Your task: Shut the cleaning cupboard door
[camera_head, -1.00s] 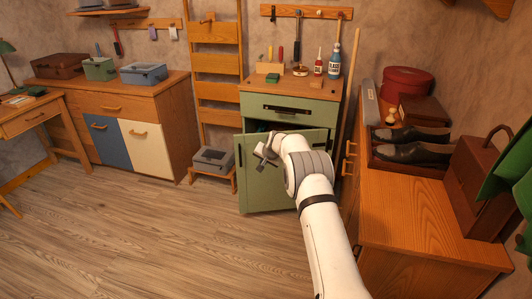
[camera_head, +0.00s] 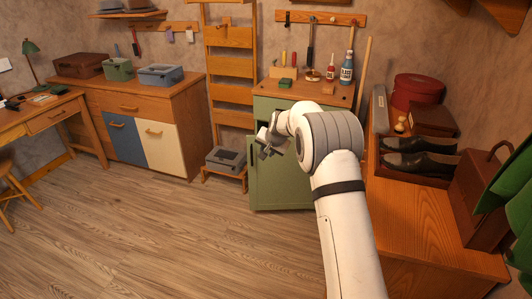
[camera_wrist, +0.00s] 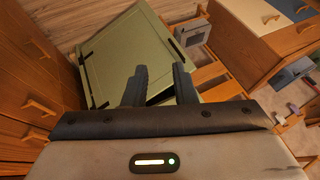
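The cleaning cupboard appears to be the green cabinet (camera_head: 305,104) with bottles on its wooden top, in the middle of the head view. Its green door (camera_head: 282,187) stands partly open towards me; my arm hides its upper right part and most of the opening. In the wrist view a green panel, apparently the door (camera_wrist: 125,50), lies beyond my fingers, with dark fittings at its edges. My gripper (camera_head: 264,146) is at the door's upper left part in the head view. In the wrist view my gripper (camera_wrist: 160,74) has its fingers apart with nothing between them; contact cannot be told.
A grey box (camera_head: 226,158) sits on a low wooden stand left of the door. A wooden chest (camera_head: 430,225) with shoes and a brown case stands close on the right. A blue-and-white-doored sideboard (camera_head: 140,130) is at the left. The floor (camera_head: 170,235) in front is clear.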

